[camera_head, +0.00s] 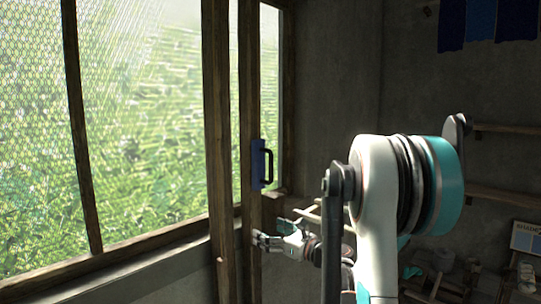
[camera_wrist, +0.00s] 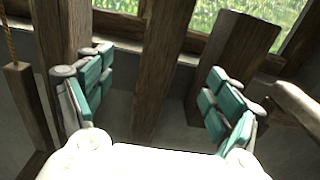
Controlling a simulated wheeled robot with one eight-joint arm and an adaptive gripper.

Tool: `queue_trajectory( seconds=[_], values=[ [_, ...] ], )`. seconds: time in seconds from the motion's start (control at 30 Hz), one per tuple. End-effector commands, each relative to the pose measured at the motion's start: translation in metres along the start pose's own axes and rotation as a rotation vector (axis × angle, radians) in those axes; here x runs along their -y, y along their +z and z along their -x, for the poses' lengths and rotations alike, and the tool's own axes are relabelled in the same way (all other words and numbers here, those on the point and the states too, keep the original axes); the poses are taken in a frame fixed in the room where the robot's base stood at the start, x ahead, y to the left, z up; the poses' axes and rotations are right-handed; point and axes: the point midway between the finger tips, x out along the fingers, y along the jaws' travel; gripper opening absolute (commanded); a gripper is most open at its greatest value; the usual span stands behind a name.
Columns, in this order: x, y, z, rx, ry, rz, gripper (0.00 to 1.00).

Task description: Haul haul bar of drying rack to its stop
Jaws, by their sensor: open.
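My gripper (camera_wrist: 158,80) is open, with its teal pads wide apart. No object is held between them; a dark wooden post (camera_wrist: 165,60) shows behind the gap. In the head view my gripper (camera_head: 272,240) is low, near the wooden posts by the window. A rope (camera_wrist: 7,38) at the upper left of the wrist view runs down to a slim wooden piece (camera_wrist: 26,98), outside the left finger. This may be the haul bar, but I cannot tell for sure. The drying rack is not clearly recognisable in either view.
A blue plate with a black handle (camera_head: 262,165) is on an upright wooden post above my gripper. A pale rod (camera_wrist: 296,103) is close to the right finger. Window mesh (camera_head: 140,140) is at left; shelves (camera_head: 505,130) and blue cloths (camera_head: 488,22) are at right.

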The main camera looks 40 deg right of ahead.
Motion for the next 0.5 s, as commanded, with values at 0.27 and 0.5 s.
queue_trajectory(
  seconds=[0.27,0.5],
  values=[
    [0.000,0.070,0.000,0.000,0.000,0.000,0.83],
    [0.000,0.124,0.000,0.000,0.000,0.000,0.83]
  ],
)
